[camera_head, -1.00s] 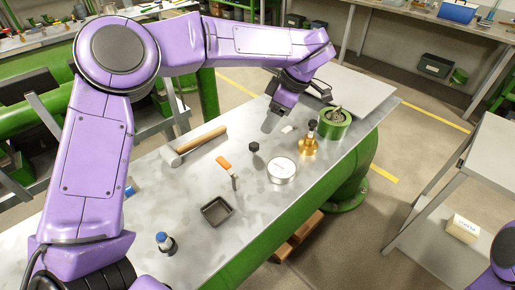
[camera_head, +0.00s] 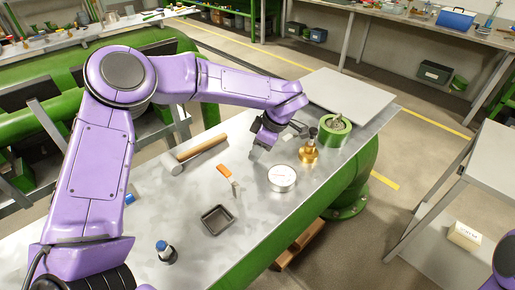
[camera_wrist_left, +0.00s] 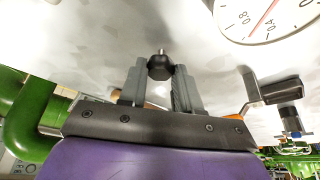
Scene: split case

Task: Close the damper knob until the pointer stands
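The black damper knob (camera_wrist_left: 160,66) stands on the grey metal top in the left wrist view. It lies at the fingertips of my left gripper (camera_wrist_left: 160,82), in line with the gap between them. The fingers are apart, and I cannot tell whether they touch the knob. In the head view my left gripper (camera_head: 262,143) hides the knob. A round white gauge (camera_head: 282,178) stands just in front of the gripper. Its dial (camera_wrist_left: 268,15), with numbers and a red pointer, is partly cut off in the left wrist view. My right gripper is out of view.
A brass fitting (camera_head: 309,153) and a green ring-shaped part (camera_head: 335,132) stand right of the gripper.

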